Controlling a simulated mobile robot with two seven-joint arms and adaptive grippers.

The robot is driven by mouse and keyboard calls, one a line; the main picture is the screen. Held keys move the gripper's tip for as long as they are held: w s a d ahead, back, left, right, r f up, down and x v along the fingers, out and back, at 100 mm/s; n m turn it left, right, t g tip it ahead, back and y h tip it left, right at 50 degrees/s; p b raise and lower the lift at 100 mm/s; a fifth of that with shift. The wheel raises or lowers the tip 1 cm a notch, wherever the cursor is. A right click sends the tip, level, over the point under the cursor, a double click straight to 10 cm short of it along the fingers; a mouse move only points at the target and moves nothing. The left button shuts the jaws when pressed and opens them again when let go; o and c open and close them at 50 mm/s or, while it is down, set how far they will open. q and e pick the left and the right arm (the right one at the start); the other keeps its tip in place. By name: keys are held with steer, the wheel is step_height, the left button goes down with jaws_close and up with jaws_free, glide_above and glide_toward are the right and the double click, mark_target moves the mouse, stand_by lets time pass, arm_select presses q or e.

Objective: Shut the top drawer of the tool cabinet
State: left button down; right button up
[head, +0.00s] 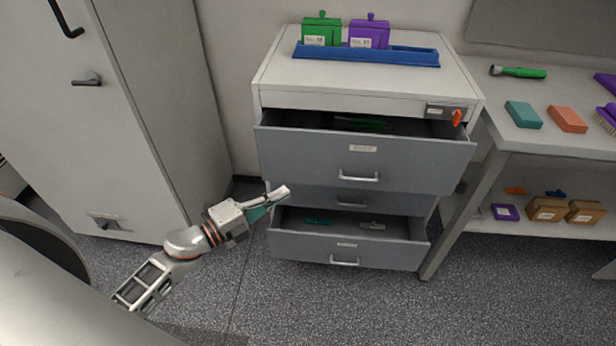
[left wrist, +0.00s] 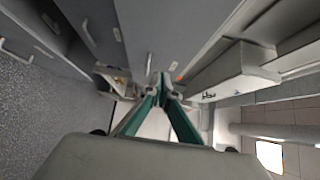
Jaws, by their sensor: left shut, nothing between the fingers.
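The tool cabinet (head: 380,86) is light grey with grey drawer fronts. Its top drawer (head: 318,150) is pulled out, with a bar handle (head: 358,177) on its front and a dark green thing inside. The middle drawer (head: 385,201) looks shut. The bottom drawer (head: 345,253) is also pulled out and holds small tools. My left gripper (head: 282,192) is at the cabinet's left side, below the top drawer's left corner in the picture and left of the handles. Its green fingers are shut and empty; they meet in the left wrist view (left wrist: 163,88). My right gripper is not in view.
A blue tray (head: 365,54) with a green box (head: 321,31) and a purple box (head: 369,33) stands on the cabinet. A red key-like piece (head: 457,117) sticks out at upper right. A tall locker (head: 165,90) is at left, a workbench (head: 550,141) at right. The floor in front is clear.

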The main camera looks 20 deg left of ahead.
arm_select(q)
glide_toward(322, 161)
steer(key=d, duration=0.4)
steer(key=w, duration=0.4)
steer(key=shift+a, duration=0.3)
steer(key=shift+w+a, duration=0.15)
steer(key=shift+w, duration=0.4)
